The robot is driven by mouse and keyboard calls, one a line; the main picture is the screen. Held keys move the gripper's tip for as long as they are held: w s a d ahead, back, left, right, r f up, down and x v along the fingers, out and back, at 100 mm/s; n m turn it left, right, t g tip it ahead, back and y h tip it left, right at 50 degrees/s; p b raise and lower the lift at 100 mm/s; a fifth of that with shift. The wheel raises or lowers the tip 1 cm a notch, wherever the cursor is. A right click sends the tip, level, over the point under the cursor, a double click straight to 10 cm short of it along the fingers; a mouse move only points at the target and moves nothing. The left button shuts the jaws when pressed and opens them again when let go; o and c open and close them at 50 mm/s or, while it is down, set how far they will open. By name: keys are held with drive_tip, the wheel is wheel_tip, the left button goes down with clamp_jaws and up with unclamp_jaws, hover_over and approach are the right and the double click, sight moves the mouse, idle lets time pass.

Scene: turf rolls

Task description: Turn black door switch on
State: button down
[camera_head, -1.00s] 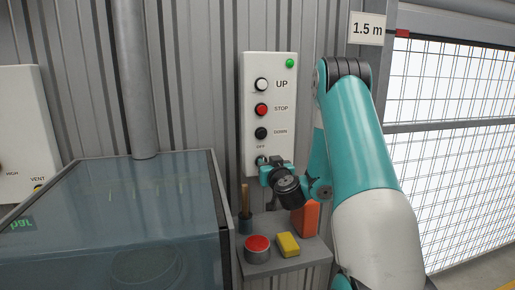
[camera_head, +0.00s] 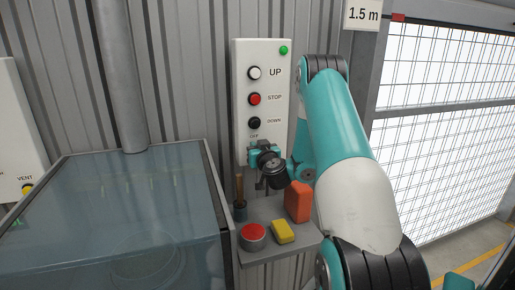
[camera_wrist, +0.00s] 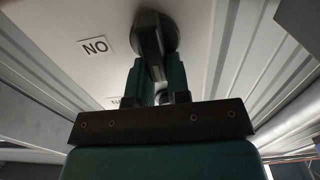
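A light grey control panel (camera_head: 242,105) hangs on the corrugated wall, with white UP, red STOP and black DOWN buttons. An OFF label (camera_head: 254,136) sits below DOWN. My gripper (camera_head: 257,147) is at the panel just under that label and hides the switch in the head view. In the wrist view, the black switch (camera_wrist: 153,38) has a round base and a bar handle. The two teal fingers of my gripper (camera_wrist: 158,75) stand either side of the handle's near end. Whether they press on it is unclear. A label reading NO, seemingly ON upside down, is left of the switch.
Below my gripper, a small grey shelf (camera_head: 270,212) carries a red button (camera_head: 253,232), a yellow block (camera_head: 283,231), an orange block (camera_head: 298,202) and a wooden-handled tool (camera_head: 240,190). A glass-topped case (camera_head: 110,205) stands left. A mesh gate (camera_head: 440,120) is right.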

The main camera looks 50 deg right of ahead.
drive_tip(key=shift+m, duration=0.3)
drive_tip(key=m+b, duration=0.1)
drive_tip(key=m, duration=0.4)
drive_tip(key=s+d+f+m+b, duration=0.1)
drive_tip(key=m, duration=0.5)
drive_tip(key=d+f+m+b, duration=0.1)
drive_tip(key=m+b, duration=0.1)
drive_tip(key=m, duration=0.4)
drive_tip(key=shift+s+f, duration=0.2)
drive_tip(key=shift+f, duration=0.05)
drive_tip(key=shift+m, duration=0.4)
drive_tip(key=c, duration=1.1)
unclamp_jaws()
drive_tip(key=shift+d, duration=0.1)
